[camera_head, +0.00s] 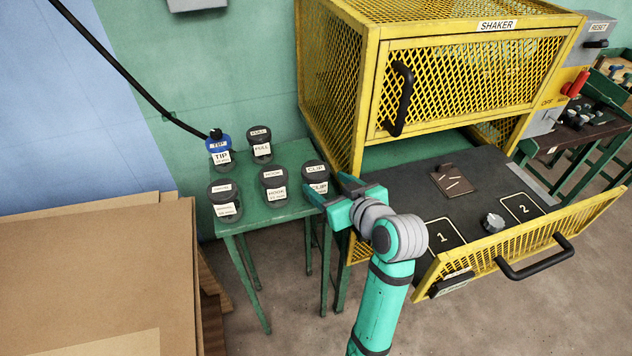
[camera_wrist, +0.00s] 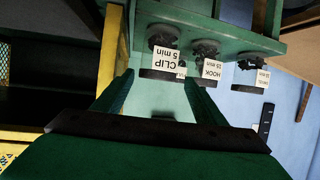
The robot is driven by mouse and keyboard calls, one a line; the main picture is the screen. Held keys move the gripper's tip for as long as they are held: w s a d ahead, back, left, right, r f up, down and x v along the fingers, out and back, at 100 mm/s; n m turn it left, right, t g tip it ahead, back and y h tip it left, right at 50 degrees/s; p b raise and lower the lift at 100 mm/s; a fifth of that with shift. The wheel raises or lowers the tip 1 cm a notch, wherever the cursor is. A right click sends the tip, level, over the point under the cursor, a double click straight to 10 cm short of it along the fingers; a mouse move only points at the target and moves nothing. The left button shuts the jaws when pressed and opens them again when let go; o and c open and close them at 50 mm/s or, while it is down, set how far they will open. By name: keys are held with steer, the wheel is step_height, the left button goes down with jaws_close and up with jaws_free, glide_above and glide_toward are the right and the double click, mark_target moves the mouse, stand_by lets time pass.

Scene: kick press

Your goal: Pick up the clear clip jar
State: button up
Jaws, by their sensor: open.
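The clip jar (camera_head: 317,173) stands upright at the right end of the small green table (camera_head: 268,228). It looks dark grey, with white labels reading CLIP on its lid and side. In the wrist view the clip jar (camera_wrist: 164,62) appears upside down, just beyond the fingertips and roughly between them. My gripper (camera_head: 329,187) is open, at the table's right edge, with its fingers pointing toward the jar. In the wrist view my gripper (camera_wrist: 158,80) shows empty space between its fingers. I cannot tell whether a finger touches the jar.
The hook jar (camera_head: 273,184) stands close left of the clip jar. The full jar (camera_head: 260,144), blue-lidded tip jar (camera_head: 219,151) and another labelled jar (camera_head: 224,202) share the table. The yellow shaker cage (camera_head: 340,80) and its pulled-out drawer (camera_head: 400,262) are close on the right.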

mark_target(315, 174)
steer(key=shift+x, duration=3.95)
steer(key=shift+d, duration=0.15)
steer(key=shift+c, duration=0.2)
steer(key=shift+r, duration=0.1)
steer(key=c, duration=1.1)
steer(key=r, duration=0.8)
steer(key=a+r, duration=0.1)
steer(key=r, duration=0.2)
steer(key=shift+s+r, duration=0.1)
steer(key=shift+r, duration=0.3)
steer(key=s+a, duration=0.2)
steer(key=a, duration=0.4)
steer(key=s+a, duration=0.2)
steer(key=a, duration=0.4)
steer(key=s+a, duration=0.2)
steer(key=a, duration=0.4)
steer(key=shift+f, duration=0.15)
